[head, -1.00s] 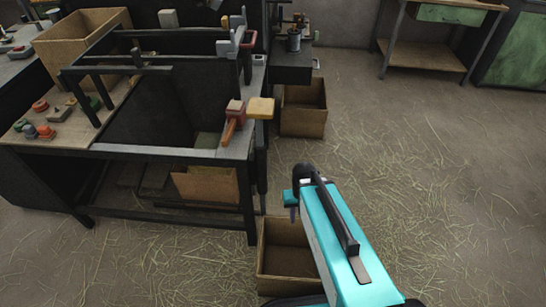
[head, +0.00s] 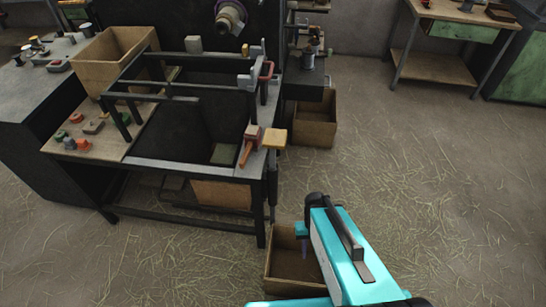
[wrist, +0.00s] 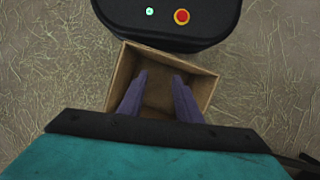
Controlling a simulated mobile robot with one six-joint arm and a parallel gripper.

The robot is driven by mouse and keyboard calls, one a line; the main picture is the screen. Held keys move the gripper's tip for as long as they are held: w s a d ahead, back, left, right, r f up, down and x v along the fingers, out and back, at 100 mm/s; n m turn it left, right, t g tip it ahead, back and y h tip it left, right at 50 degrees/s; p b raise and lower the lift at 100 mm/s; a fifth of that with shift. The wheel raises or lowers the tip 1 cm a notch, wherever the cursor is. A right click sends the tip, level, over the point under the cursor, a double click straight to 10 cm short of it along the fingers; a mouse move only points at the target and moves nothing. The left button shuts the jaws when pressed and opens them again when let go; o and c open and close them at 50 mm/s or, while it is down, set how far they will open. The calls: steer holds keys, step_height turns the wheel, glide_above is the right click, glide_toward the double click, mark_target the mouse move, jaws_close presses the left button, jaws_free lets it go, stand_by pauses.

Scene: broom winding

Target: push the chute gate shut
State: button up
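The work bench at left has a dark chute-like well (head: 185,125) framed by black bars. I cannot tell for certain which part is the chute gate. At the well's right edge sit a red-brown block with a handle (head: 251,139) and a yellow-tan plate (head: 275,138). Behind them are grey brackets and a red handle (head: 266,69). My gripper (wrist: 159,85) is open and empty in the wrist view, its two purple fingers apart above an open box. In the head view it is mostly hidden by my teal arm, right of and below the bench.
An open cardboard box (head: 283,259) stands on the floor below my gripper. Another box (head: 314,121) stands behind the bench's right side. A large box (head: 114,50) is on the bench top. Straw-strewn floor (head: 420,150) is clear to the right, up to a far table (head: 447,67).

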steer(key=s+r+g+p, duration=0.1)
steer(key=s+r+p, duration=0.5)
steer(key=s+p, duration=0.3)
steer(key=shift+s+r+g+p, duration=0.25)
steer(key=shift+r+g+p, duration=0.15)
steer(key=shift+p, duration=0.25)
